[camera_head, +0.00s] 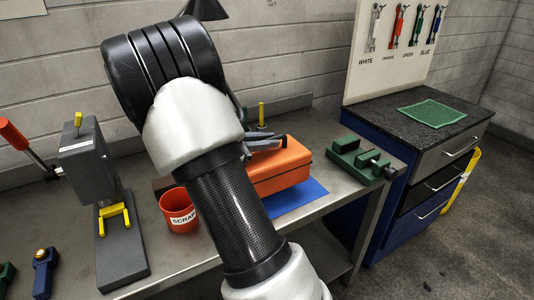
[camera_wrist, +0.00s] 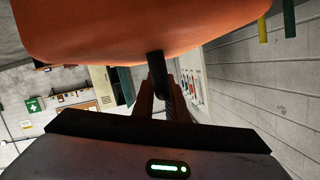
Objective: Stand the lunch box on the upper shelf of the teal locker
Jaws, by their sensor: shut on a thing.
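The orange lunch box (camera_head: 280,167) is over the blue mat (camera_head: 300,194) on the grey workbench; I cannot tell whether it touches the mat. My gripper (camera_head: 264,140), partly hidden behind my arm, is at the box's top. In the wrist view the orange box (camera_wrist: 130,25) fills the top of the picture, and my gripper (camera_wrist: 160,90) is shut on its dark handle (camera_wrist: 156,72). A dark teal panel (camera_wrist: 126,84) beside a pale opening in the wrist view may be the teal locker; its shelves cannot be made out.
A red scrap cup (camera_head: 178,210) and a grey press with yellow parts (camera_head: 88,160) stand left of the box. A green vise (camera_head: 357,158) is close on its right. A blue drawer cabinet (camera_head: 405,150) with a green cloth (camera_head: 432,113) stands further right, beside open floor.

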